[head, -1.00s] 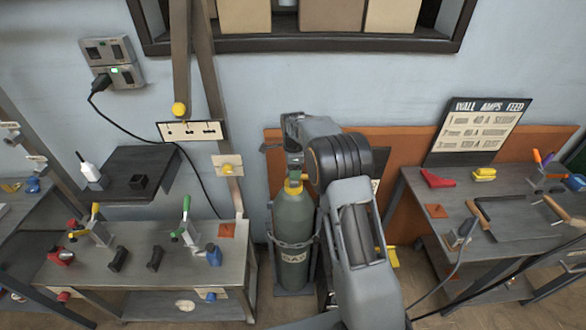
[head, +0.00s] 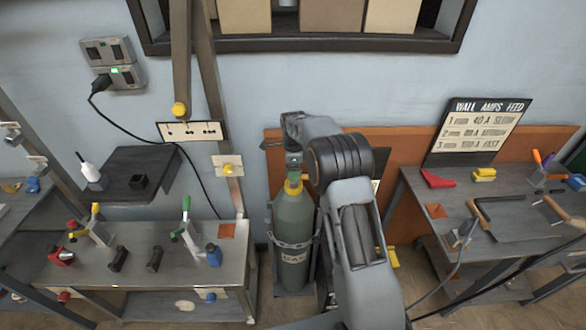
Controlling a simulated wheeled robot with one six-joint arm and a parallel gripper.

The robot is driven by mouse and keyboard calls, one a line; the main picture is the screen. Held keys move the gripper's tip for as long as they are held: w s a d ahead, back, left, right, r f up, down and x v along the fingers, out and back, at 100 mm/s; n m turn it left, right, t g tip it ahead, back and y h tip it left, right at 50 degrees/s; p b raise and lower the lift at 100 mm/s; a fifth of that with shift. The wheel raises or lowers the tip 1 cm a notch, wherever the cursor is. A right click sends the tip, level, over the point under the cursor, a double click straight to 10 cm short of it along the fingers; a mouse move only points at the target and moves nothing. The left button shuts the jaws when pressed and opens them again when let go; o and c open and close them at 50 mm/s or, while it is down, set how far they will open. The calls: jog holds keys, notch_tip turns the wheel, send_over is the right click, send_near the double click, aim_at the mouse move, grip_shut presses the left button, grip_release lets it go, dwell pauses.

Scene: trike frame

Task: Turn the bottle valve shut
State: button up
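A dark green gas bottle (head: 294,227) stands upright in a holder against the back wall, with a yellow collar (head: 293,187) at its neck. The valve at its top is mostly hidden by my gripper and arm. My gripper (head: 293,172) points down directly over the bottle's neck, at the valve. The fingers are too small and too covered to tell whether they are open or shut, or whether they touch the valve.
A bench with clamps (head: 150,262) stands to the left of the bottle. A bench with tools (head: 490,210) stands to the right, with a sign board (head: 478,130) behind it. A black cable (head: 155,142) hangs from a wall socket (head: 113,62).

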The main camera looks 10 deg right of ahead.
jog(key=shift+o, duration=1)
jog(key=shift+f, duration=0.1)
notch_tip(320, 180, up, 14)
